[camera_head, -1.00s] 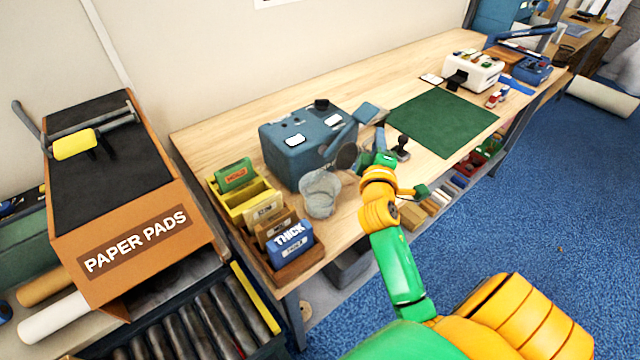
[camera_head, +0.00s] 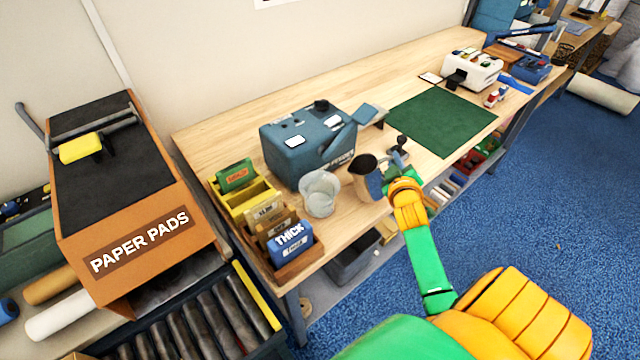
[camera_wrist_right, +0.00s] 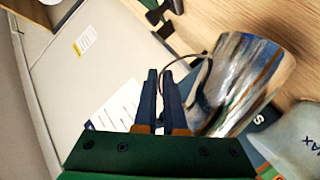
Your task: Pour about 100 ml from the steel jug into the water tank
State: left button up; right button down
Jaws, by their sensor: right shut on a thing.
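The steel jug (camera_head: 368,184) is shiny and open-topped, with its dark mouth showing in the head view. My right gripper (camera_head: 388,178) is shut on its handle, on the jug's right side. In the wrist view the jug (camera_wrist_right: 250,85) is beside the dark fingers (camera_wrist_right: 163,100), which grip its thin handle. The water tank (camera_head: 320,195), a clear tub, stands at the table's front edge, left of the jug and apart from it. Its wall with "MAX" lettering shows in the wrist view (camera_wrist_right: 300,135). The water level cannot be made out. My left gripper is out of view.
A blue machine (camera_head: 300,150) stands behind the tank. A wooden rack of labelled cards (camera_head: 290,250) is left of the tank. A dark-handled stamp (camera_head: 400,150) stands close behind my right gripper. A green mat (camera_head: 440,120) lies flat further right.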

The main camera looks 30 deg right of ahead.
jog(key=d+f+m+y, duration=0.1)
jog(key=s+d+f+m+y, duration=0.1)
jog(key=f+m, duration=0.1)
jog(key=shift+d+f, duration=0.25)
jog(key=shift+d, duration=0.15)
jog(key=shift+w, duration=0.1)
jog(key=shift+a, duration=0.1)
dwell(1.8)
